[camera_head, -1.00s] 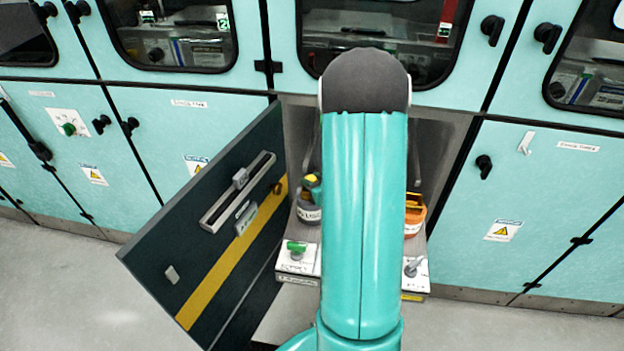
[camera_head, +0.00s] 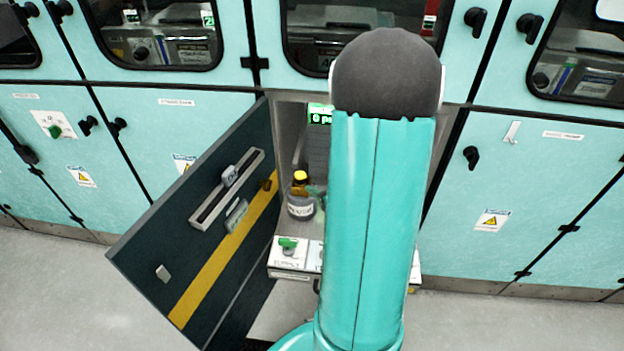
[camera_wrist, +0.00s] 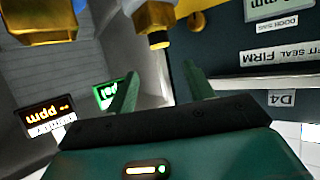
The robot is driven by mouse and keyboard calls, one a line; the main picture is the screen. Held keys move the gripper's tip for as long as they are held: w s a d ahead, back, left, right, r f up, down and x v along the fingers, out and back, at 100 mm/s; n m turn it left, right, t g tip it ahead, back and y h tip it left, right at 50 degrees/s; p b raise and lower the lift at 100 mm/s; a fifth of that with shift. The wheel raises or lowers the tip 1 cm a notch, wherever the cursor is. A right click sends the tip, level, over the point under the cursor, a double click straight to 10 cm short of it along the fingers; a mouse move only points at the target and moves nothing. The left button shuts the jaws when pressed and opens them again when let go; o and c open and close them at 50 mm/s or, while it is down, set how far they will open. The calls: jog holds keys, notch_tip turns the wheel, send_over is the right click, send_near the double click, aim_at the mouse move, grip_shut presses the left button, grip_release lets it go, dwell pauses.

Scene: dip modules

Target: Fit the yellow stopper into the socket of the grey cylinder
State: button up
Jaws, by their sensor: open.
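The grey cylinder (camera_head: 301,207), with a pale label, stands inside the open cabinet, just left of my arm in the head view. The yellow stopper (camera_head: 300,178) shows upright at its top; I cannot tell how deep it sits in the socket. In the wrist view, my gripper (camera_wrist: 162,70) is open, with nothing visible between its two green fingers. A gold-yellow piece (camera_wrist: 154,16) with a narrower end lies beyond the fingertips, apart from them; I cannot tell whether it is the stopper. My arm hides most of my gripper in the head view.
The dark cabinet door (camera_head: 185,265) stands open to the left, with a yellow stripe. A shelf front with a green knob (camera_head: 288,244) lies below the cylinder. Lit displays (camera_wrist: 48,116) are in the bay. Another gold block (camera_wrist: 38,22) is at the wrist view's upper left.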

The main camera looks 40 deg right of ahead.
jog(key=w+a+r+g+h, duration=0.35)
jog(key=a+r, duration=0.75)
jog(key=r, duration=0.4)
jog(key=s+a+r+g+y, duration=0.2)
jog(key=s+a, duration=0.3)
jog(key=a, duration=0.4)
jog(key=s+a+r+n+g+y, duration=0.1)
jog(key=s+a+r+g+y, duration=0.1)
jog(key=s+a, duration=0.4)
jog(key=a+r+y, duration=0.1)
jog(key=a, duration=0.3)
jog(key=shift+a, duration=0.25)
jog(key=shift+d, duration=0.1)
